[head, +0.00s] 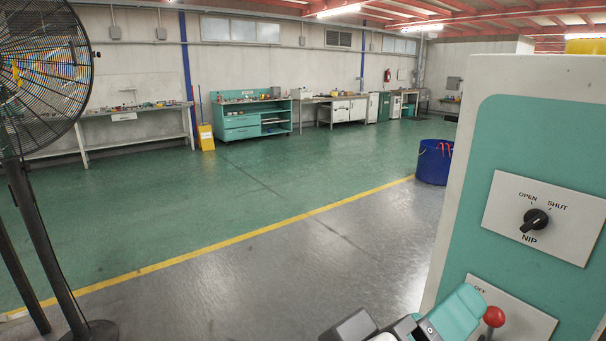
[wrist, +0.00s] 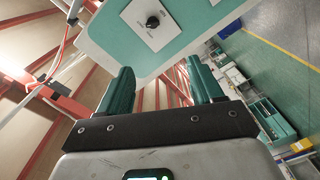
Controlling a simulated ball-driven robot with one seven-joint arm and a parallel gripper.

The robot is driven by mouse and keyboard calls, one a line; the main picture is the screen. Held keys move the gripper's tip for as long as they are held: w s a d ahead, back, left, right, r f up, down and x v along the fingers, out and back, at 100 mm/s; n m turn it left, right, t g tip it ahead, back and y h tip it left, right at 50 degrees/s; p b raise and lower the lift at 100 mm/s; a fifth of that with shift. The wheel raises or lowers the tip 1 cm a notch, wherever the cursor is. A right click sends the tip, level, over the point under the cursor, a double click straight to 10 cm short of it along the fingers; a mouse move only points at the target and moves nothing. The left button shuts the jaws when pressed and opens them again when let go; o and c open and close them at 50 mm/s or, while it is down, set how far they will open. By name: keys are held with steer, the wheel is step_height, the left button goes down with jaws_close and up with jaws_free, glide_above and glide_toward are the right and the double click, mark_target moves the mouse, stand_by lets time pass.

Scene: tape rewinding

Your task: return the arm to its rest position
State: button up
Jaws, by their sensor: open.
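My gripper (wrist: 160,84) shows in the wrist view with its two green fingers wide apart and nothing between them. Parts of my arm show at the bottom edge of the head view, in front of the lower part of the machine cabinet (head: 458,135). The cabinet is pale with a green panel. Its black NIP knob (head: 535,220) sits between OPEN and SHUT marks, its bar slanting from lower left to upper right. The knob (wrist: 152,21) also shows beyond the fingers in the wrist view, apart from them. A red-balled lever (head: 494,316) is on a lower plate, partly hidden.
A black fan (head: 40,75) stands at the left. A blue bin (head: 434,162) stands beyond the cabinet. Benches (head: 250,119) line the back wall. The floor between is open, crossed by a yellow line (head: 240,236).

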steer(key=d+f+g+y, duration=0.2)
steer(key=d+f, duration=0.3)
steer(key=f, duration=0.4)
steer(key=d+f+n+g+y, duration=0.1)
steer(key=d+f+y, duration=0.3)
steer(key=f, duration=0.6)
steer(key=d+f+g+y, duration=0.1)
steer(key=d+f+g, duration=0.1)
steer(key=d+f, duration=0.55)
steer(key=s+f+m+g+y, duration=0.2)
steer(key=s+f+g+y, duration=0.2)
steer(key=s+f, duration=1.3)
steer(key=y, duration=0.2)
steer(key=shift+s+a+f+m+g+y, duration=0.25)
steer(key=shift+s+f+m+g+y, duration=0.05)
steer(key=shift+s+f+m+y, duration=0.1)
